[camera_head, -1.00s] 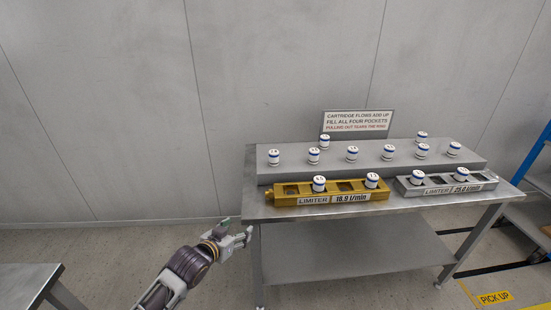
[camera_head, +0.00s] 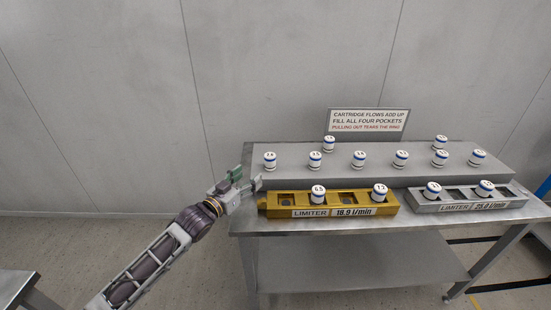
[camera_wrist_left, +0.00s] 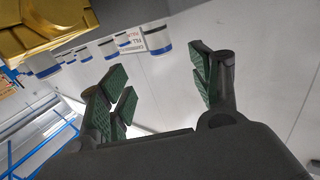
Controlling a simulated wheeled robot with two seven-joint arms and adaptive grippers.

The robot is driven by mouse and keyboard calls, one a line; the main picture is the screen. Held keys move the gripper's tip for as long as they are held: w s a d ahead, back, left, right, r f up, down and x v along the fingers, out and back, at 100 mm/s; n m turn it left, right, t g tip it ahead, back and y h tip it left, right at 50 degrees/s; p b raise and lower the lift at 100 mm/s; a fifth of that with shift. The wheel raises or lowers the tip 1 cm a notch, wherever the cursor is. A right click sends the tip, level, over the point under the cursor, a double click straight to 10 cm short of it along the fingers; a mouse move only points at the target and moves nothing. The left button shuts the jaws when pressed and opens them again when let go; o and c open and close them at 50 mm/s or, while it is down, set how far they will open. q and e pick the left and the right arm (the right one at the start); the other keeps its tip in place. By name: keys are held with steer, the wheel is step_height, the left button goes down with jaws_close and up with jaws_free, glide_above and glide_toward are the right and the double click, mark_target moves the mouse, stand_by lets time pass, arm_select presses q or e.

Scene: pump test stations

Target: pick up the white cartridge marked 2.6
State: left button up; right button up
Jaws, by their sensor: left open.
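White cartridges with blue bands stand upright on the grey raised shelf (camera_head: 290,178). The leftmost cartridge (camera_head: 270,161) seems to read 2.6, but the print is too small to be sure. My left gripper (camera_head: 248,181) is open and empty, just left of and below that cartridge at the shelf's left end, apart from it. In the left wrist view the open green-padded fingers (camera_wrist_left: 160,82) have nothing between them. A white, blue-banded cartridge (camera_wrist_left: 158,38) shows beyond them there, its mark unreadable. My right gripper is not in view.
A gold limiter block (camera_head: 330,211), marked 18.9 l/min, lies close right of the gripper and holds two cartridges. A silver limiter block (camera_head: 468,206) stands further right. A sign (camera_head: 368,121) stands behind the shelf.

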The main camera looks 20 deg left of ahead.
mark_target(267, 159)
arm_select(q)
steer(key=shift+w+r, duration=0.25)
steer(key=shift+w, duration=0.05)
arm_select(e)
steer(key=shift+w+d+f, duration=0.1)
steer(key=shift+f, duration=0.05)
arm_select(q)
steer(key=shift+x, duration=3.35)
steer(key=shift+b+x, duration=0.3)
steer(key=shift+x, duration=0.55)
steer(key=shift+w+d+r, duration=0.1)
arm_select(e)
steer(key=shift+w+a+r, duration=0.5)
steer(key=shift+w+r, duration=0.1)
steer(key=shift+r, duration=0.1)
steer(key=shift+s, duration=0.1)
